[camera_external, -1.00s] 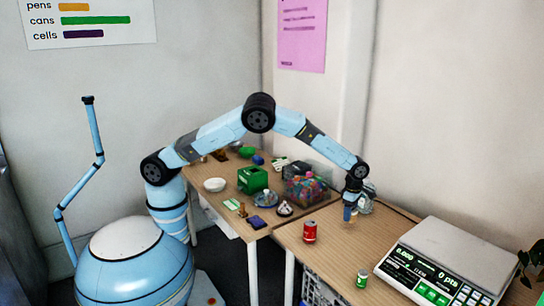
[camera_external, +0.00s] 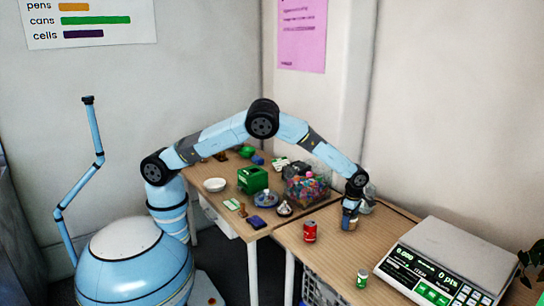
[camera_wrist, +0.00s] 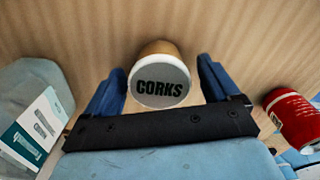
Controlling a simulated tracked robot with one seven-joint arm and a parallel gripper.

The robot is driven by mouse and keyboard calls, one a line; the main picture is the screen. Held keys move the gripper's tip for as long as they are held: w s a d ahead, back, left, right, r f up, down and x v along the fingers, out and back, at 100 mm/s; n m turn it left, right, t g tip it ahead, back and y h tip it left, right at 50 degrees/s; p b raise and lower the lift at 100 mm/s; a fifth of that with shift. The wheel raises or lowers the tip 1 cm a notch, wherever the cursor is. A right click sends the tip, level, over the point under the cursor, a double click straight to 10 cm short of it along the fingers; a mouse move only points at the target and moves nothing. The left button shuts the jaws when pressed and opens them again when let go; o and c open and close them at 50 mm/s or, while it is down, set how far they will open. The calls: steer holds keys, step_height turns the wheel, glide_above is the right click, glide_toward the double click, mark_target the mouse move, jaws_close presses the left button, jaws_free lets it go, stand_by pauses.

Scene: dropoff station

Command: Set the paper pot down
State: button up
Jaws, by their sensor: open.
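The paper pot (camera_wrist: 160,85) shows in the wrist view with a round grey lid marked CORKS and a tan side. It appears to stand on the wooden table. My gripper (camera_wrist: 160,70) is open, with one blue finger on each side of the pot and a visible gap at the right finger. In the external view my gripper (camera_external: 350,219) points down at the right-hand table (camera_external: 325,262), near its back. It hides most of the pot there.
A red can (camera_external: 310,232) stands left of my gripper; it also shows in the wrist view (camera_wrist: 291,118). A greyish container (camera_external: 368,198) is close behind. A crowded table (camera_external: 222,170) lies left.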

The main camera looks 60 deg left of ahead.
step_height(320, 180, up, 12)
steer(key=a+r+m+h, duration=0.1)
steer(key=a+r+m, duration=0.3)
steer(key=a+r, duration=1.25)
steer(key=s+a+r+m+t, duration=0.1)
steer(key=s+a+r+m, duration=0.15)
steer(key=a+r, duration=0.2)
steer(key=s+a+r+m+h, duration=0.1)
steer(key=s+a+r, duration=0.2)
steer(key=a, duration=0.3)
steer(key=s+a+r+m+t, duration=0.1)
steer(key=s+a+r+m, duration=0.15)
steer(key=a, duration=0.35)
steer(key=s+a+r+m+t, duration=0.1)
steer(key=s+a+r+m, duration=0.1)
steer(key=s+a, duration=0.45)
steer(key=s+a+r+m+t, duration=0.1)
steer(key=s+a+r+m, duration=0.2)
steer(key=s+a, duration=0.35)
steer(key=s+a+f+m+y, duration=0.1)
steer(key=s+a+f+m, duration=0.1)
steer(key=s, duration=0.7)
steer(key=s+a+f+m+t+y, duration=0.1)
steer(key=s+a+f+m, duration=0.1)
steer(key=s, duration=0.7)
steer(key=shift+a+m+t, duration=0.3)
steer(key=shift+a+m, duration=0.35)
steer(key=shift+m, duration=0.55)
